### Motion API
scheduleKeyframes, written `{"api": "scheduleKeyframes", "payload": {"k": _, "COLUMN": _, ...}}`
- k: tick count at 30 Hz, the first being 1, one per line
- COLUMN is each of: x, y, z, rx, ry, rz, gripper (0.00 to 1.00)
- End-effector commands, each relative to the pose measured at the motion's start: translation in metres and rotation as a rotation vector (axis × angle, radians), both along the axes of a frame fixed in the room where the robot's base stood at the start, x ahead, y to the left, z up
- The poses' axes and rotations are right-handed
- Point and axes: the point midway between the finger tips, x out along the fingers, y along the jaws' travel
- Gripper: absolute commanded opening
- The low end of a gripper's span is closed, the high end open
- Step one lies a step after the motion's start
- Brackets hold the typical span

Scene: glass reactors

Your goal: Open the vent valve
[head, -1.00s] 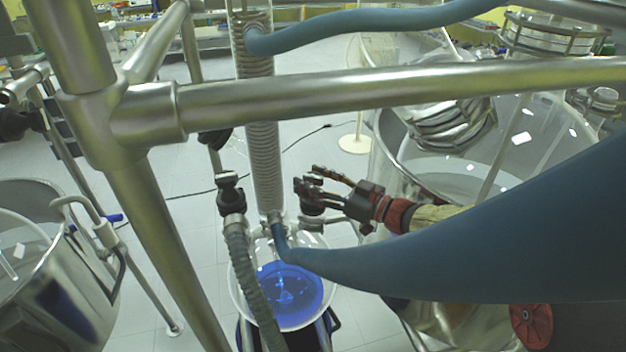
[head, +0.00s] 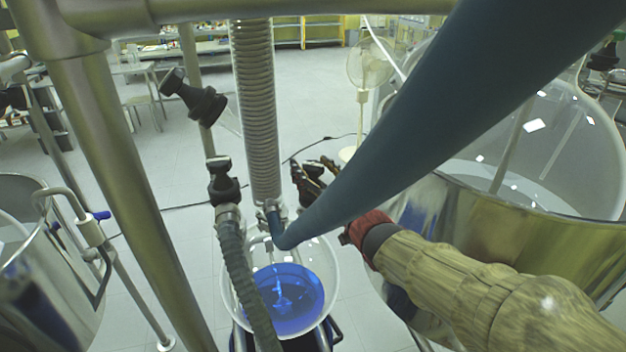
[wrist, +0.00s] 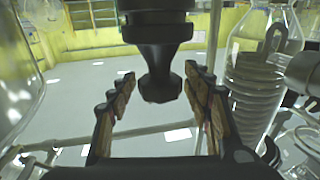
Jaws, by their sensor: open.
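In the wrist view a black, stepped knob-like fitting (wrist: 160,70) hangs down in the gap between my fingers. It may be the vent valve; I cannot tell its setting. My gripper (wrist: 160,110) is open, with one finger on each side of the fitting and visible gaps on both sides. In the head view my gripper (head: 311,178) is just right of the coiled glass column, partly hidden by a thick blue hose. Two other black fittings, an upper one (head: 192,98) and a lower one (head: 223,182), stand left of the column.
The coiled glass column (head: 258,110) rises above a round flask (head: 285,295) of blue liquid. The thick blue hose (head: 400,120) crosses in front of my arm. A large glass and metal vessel (head: 480,220) is at right. Metal frame posts (head: 125,180) stand at left.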

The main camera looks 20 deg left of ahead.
Motion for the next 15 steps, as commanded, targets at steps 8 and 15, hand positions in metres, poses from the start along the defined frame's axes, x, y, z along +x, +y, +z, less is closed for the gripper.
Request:
{"api": "scheduleKeyframes", "payload": {"k": 8, "x": 0.0013, "y": 0.0001, "z": -0.0030, "rx": 0.000, "ry": -0.006, "rz": -0.066, "gripper": 0.50}}
{"api": "scheduleKeyframes", "payload": {"k": 15, "x": -0.0012, "y": 0.0007, "z": -0.0035, "rx": 0.002, "ry": -0.001, "rz": -0.110, "gripper": 0.50}}
